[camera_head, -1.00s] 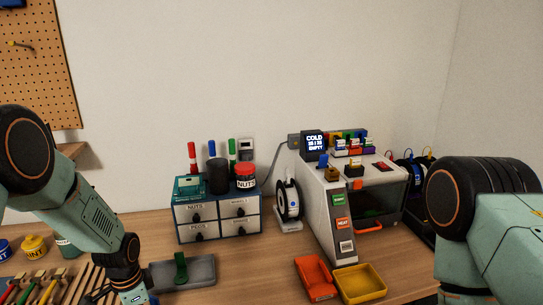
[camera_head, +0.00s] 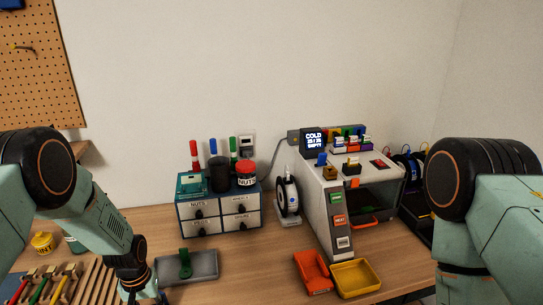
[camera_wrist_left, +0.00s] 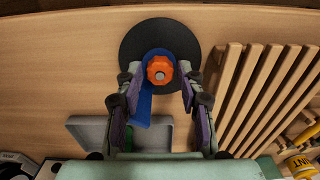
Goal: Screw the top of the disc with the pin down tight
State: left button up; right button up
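In the left wrist view an orange knob with a grey centre (camera_wrist_left: 160,70) sits in the middle of a dark round disc (camera_wrist_left: 140,42). A blue band-like piece (camera_wrist_left: 143,103) lies around the knob and runs toward the grey tray. I cannot tell which part is the pin. My left gripper (camera_wrist_left: 157,88) is open, one finger on each side of the knob, apart from it in the picture; how high it is above the disc is unclear. In the head view the left fingers are below the frame. My right arm shows at the right, but its gripper is out of view.
A slatted wooden rack (camera_wrist_left: 262,95) stands right beside the disc. A grey tray (camera_head: 203,267) with a green item lies near. Further right are a drawer cabinet (camera_head: 218,212), a white machine (camera_head: 320,215), an orange tray (camera_head: 313,272) and a yellow tray (camera_head: 356,277).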

pick_arm(q)
jog(key=shift+f, duration=0.1)
jog(key=c, duration=0.5)
jog(key=shift+f+m+b, duration=0.1)
jog(key=shift+m+b, duration=0.7)
jog(key=shift+m, duration=0.4)
jog(key=shift+c, duration=0.2)
jog(key=m+b, duration=0.2)
jog(key=m, duration=0.2)
jog(key=m+b, duration=0.2)
jog(key=m, duration=0.4)
jog(key=shift+b, duration=0.35)
jog(key=m+b, duration=0.1)
jog(key=m, duration=0.2)
jog(key=shift+m, duration=0.9)
